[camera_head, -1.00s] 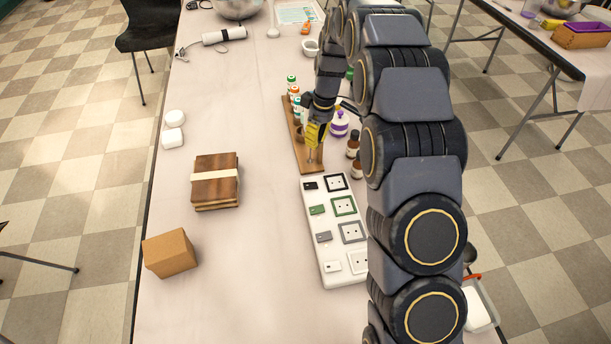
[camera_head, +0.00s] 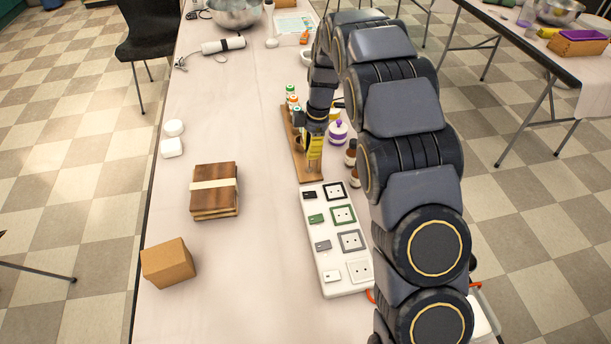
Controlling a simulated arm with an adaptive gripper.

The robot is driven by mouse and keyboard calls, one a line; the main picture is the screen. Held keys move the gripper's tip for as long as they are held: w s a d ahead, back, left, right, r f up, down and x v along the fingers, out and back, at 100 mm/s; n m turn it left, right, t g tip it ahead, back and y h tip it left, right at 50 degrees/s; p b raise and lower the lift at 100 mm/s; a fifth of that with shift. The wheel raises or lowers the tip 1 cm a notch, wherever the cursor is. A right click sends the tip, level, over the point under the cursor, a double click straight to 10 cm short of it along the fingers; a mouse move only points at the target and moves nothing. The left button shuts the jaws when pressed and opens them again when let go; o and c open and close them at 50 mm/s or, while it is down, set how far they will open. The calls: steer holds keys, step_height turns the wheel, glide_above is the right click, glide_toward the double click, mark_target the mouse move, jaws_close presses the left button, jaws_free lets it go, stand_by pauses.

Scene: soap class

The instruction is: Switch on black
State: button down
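A white power strip (camera_head: 314,255) lies on the table in the head view, with a column of rocker switches on its left and sockets on its right. The black switch (camera_head: 309,195) is at the far end, beside the black-framed socket (camera_head: 335,191). Below it are a green switch (camera_head: 316,218), a grey switch (camera_head: 323,245) and a white switch (camera_head: 332,276). My gripper (camera_head: 313,170) points down just beyond the strip's far end, above the near end of a wooden board, apart from the black switch. Its fingers are too small to tell open from shut.
A wooden board (camera_head: 297,158) with small bottles stands behind the strip. A purple-capped bottle (camera_head: 338,132) and brown bottles (camera_head: 350,154) are to its right. Stacked wooden blocks (camera_head: 214,190) and a cardboard box (camera_head: 168,262) are to the left. The table between them and the strip is clear.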

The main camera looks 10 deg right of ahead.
mark_target(303, 193)
steer(key=f, duration=0.4)
steer(key=a+f, duration=0.1)
steer(key=f, duration=0.8)
steer(key=shift+a+f, duration=0.3)
steer(key=shift+s+f+h, duration=0.1)
steer(key=shift+f+h, duration=0.2)
steer(key=shift+h, duration=0.3)
steer(key=shift+r, duration=0.2)
steer(key=shift+r, duration=0.65)
steer(key=shift+r, duration=0.1)
